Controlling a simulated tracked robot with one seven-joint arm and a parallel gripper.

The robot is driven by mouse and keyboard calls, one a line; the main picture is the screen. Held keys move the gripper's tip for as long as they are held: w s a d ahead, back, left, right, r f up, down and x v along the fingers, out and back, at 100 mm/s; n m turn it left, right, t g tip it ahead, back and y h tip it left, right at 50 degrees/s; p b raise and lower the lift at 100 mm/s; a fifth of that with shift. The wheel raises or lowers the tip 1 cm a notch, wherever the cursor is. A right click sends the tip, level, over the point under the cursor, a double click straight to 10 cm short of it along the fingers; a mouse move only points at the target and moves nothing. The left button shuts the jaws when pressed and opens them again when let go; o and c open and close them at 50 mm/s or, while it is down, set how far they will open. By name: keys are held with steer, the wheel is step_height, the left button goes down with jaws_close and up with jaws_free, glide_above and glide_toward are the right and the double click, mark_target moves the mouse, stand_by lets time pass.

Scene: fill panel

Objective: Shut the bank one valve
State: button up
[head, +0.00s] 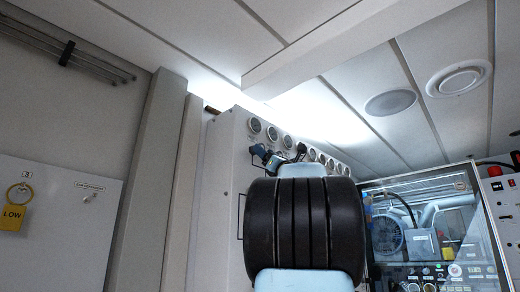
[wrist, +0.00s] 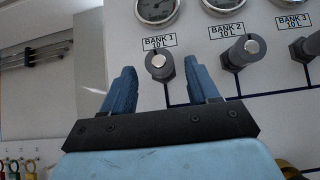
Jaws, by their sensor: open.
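The bank one valve (wrist: 159,66) is a grey knob with a pale round end, under the label "BANK 1 10 L" on the white panel. My gripper (wrist: 161,78) has two blue fingers, spread apart. In the wrist view the valve shows between the fingertips; no contact is visible, and I cannot tell how deep the fingers reach around it. In the head view my gripper (head: 265,156) is at the panel below the gauges, and my arm hides most of the panel there, including the valve.
The bank two valve (wrist: 241,51) stands close to the right of the right finger, with the bank three valve (wrist: 306,46) beyond it. Gauges (wrist: 157,9) line the panel above. A glass-fronted cabinet (head: 425,230) stands at the right. A yellow LOW tag (head: 13,216) hangs at the left.

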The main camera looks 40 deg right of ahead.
steer(key=shift+x, duration=2.15)
steer(key=shift+c, duration=0.3)
steer(key=c, duration=0.9)
steer(key=shift+d+m+g+h, duration=0.1)
steer(key=shift+m+g+h, duration=0.2)
steer(key=shift+m+h, duration=3.05)
steer(key=o, duration=1)
steer(key=shift+c, duration=0.2)
steer(key=shift+s+f, duration=0.1)
steer(key=v, duration=1.3)
steer(key=shift+s+f, duration=0.15)
steer(key=shift+f, duration=0.15)
